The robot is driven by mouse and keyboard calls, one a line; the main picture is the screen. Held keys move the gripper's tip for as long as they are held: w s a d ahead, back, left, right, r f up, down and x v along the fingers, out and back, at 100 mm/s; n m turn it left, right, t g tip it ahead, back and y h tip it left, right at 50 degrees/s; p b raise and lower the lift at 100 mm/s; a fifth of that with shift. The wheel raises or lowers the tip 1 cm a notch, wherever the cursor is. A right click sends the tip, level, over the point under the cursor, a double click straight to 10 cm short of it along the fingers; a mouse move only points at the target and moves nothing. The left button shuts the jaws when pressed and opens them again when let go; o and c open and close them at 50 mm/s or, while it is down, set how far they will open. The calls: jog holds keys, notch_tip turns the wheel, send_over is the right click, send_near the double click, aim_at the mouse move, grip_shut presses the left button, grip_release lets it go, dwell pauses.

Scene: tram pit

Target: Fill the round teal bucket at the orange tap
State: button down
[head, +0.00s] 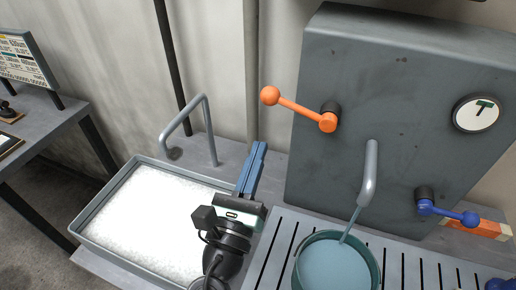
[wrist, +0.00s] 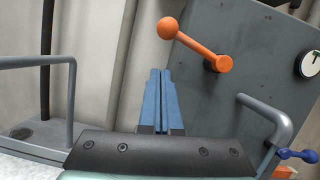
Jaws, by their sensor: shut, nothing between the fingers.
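The round teal bucket (head: 376,264) stands on the slatted drain under the grey spout (head: 370,172). A stream runs from the spout into it, and bluish water shows inside, below the rim; its lower part is cut off by the frame. The orange tap (head: 300,110) is a lever with a ball end on the grey cabinet, its ball up and to the left of its pivot. It also shows in the wrist view (wrist: 196,44). My gripper (head: 258,148), with blue fingers, is shut and empty, left of and below the orange lever, apart from it; the wrist view shows the fingers together (wrist: 160,72).
A blue lever (head: 447,212) sits low on the grey cabinet (head: 400,85), below a round gauge (head: 478,113). A tray of white grains (head: 88,232) lies left of my gripper, with a bent grey rail (head: 208,130) behind it. A table (head: 50,125) stands far left.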

jog(key=b+v, duration=0.2)
jog(key=v, duration=0.5)
jog(key=w+d+r+m+g+h+p, duration=0.1)
jog(key=d+r+m+g+p, duration=0.25)
jog(key=d+m, duration=0.85)
jog(key=w+d+r+m+g+h+p, duration=0.15)
jog(key=d+m+g+p, duration=0.4)
jog(key=m, duration=1.25)
jog(key=s+a+r+m+t+y+p, duration=0.1)
jog(key=a+r+m+y+p, duration=0.2)
jog(key=r+m+y, duration=0.35)
jog(key=s+a+r+m+y+p, duration=0.1)
jog(key=a+r+m+y+p, duration=0.3)
jog(key=r+m, duration=0.35)
jog(key=p, duration=0.2)
send_over(296, 108)
jog(key=s, duration=0.3)
notch_tip(296, 108, down, 4)
jog(key=shift+w+a+f+y+p, duration=0.15)
jog(key=shift+w+a+f+p, duration=0.35)
jog(key=shift+f, duration=0.15)
jog(key=shift+w+a+f+y+p, duration=0.15)
jog(key=shift+w+a+f+p, duration=0.25)
jog(key=shift+f, duration=0.25)
